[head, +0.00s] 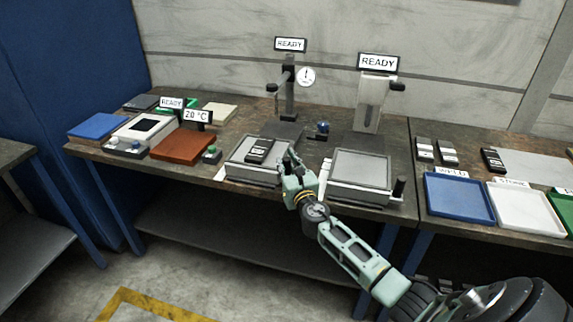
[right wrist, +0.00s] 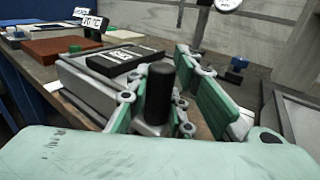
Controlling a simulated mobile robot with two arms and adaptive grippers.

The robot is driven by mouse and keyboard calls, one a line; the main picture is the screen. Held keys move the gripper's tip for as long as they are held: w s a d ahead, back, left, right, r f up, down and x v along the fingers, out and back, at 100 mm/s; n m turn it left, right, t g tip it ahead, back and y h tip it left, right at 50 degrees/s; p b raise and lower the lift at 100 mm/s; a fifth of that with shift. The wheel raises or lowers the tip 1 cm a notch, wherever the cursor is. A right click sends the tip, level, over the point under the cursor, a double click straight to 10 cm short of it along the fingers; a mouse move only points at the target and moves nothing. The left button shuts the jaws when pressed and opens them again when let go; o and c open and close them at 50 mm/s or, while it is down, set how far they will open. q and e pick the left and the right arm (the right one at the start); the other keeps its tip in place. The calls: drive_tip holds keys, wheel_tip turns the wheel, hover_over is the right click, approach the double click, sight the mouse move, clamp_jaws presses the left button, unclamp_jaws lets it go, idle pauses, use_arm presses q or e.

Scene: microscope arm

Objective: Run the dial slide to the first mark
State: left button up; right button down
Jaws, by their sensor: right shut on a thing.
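The left stage slide (head: 240,172) is a light grey plate on a base below the stand with the round dial (head: 306,76). A black labelled block (head: 260,150) lies on it and also shows in the right wrist view (right wrist: 120,57). My right gripper (head: 292,162) is at the slide's right side. In the right wrist view its green fingers are around an upright black handle (right wrist: 159,92) beside the slide, and it is shut on it. The gripper hides this handle in the head view. I cannot read any marks on the slide. My left gripper is not in view.
A second grey stage (head: 360,165) with its own black handle (head: 398,188) stands close on the right. A brown plate (head: 182,147) and a small green button (head: 212,153) are on the left. Blue (head: 459,198) and white trays (head: 520,208) stand further right.

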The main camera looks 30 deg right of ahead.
drive_tip(key=w+d+b, duration=0.1)
drive_tip(key=d, duration=0.1)
drive_tip(key=w+d+b, duration=0.3)
drive_tip(key=w+d, duration=0.1)
drive_tip(key=shift+w+f, duration=0.15)
drive_tip(key=shift+f, duration=0.1)
drive_tip(key=shift+w+d+r, duration=0.1)
drive_tip(key=shift+w+d, duration=0.05)
drive_tip(key=shift+d, duration=0.15)
drive_tip(key=shift+r, duration=0.1)
drive_tip(key=c, duration=1.5)
unclamp_jaws()
drive_tip(key=shift+d, duration=0.2)
drive_tip(key=shift+c, duration=0.2)
drive_tip(key=shift+a, duration=0.15)
